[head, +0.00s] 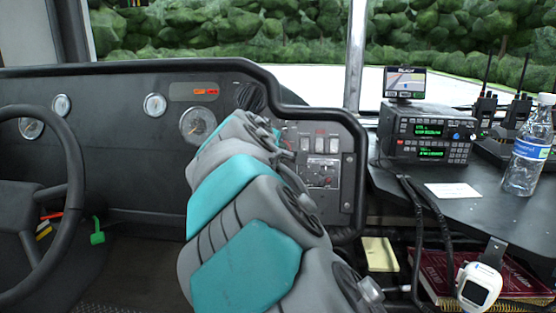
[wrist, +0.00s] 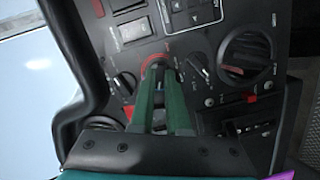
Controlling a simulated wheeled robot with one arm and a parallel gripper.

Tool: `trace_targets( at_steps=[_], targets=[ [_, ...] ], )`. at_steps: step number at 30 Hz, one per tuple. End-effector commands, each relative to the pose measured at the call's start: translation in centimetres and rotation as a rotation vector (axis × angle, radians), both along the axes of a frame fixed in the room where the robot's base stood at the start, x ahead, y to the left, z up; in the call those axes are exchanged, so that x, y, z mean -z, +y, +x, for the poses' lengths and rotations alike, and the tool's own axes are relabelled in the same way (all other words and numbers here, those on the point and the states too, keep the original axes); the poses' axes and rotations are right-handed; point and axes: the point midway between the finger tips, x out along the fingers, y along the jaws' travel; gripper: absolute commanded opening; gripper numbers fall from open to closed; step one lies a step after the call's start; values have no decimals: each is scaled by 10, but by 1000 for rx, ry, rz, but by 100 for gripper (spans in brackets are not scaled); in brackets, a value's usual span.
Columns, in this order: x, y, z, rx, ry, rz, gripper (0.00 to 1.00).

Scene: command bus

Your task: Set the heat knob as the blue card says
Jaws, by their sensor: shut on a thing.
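In the wrist view my gripper (wrist: 160,74) has its two green fingers close together at a small knob with a red ring (wrist: 155,62) and is shut on it. The fingers cover most of this knob, so its pointer is hidden. Other knobs on the dark panel are a small one (wrist: 123,84) to the left, one (wrist: 200,66) to the right and a large one (wrist: 245,56) farther right. Their labels are too small to read, so I cannot tell which is the heat knob. I see no card that is clearly blue; a pale card (head: 452,190) lies on the side table.
In the head view my arm hides part of the panel (head: 345,190). The steering wheel (head: 70,170) is at left. The side table (head: 400,180) holds a radio (head: 428,135) and a water bottle (head: 527,155). A handheld microphone (head: 480,287) hangs below. Rocker switches (wrist: 132,30) sit above the knobs.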

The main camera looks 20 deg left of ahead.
Motion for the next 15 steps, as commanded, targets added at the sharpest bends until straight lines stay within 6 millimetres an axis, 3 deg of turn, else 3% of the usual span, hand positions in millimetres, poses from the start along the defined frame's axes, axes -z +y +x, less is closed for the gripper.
trace_targets(
  at_steps=[15],
  targets=[
    [3, 0, 1, 166, 110, 449, 0]
  ],
)
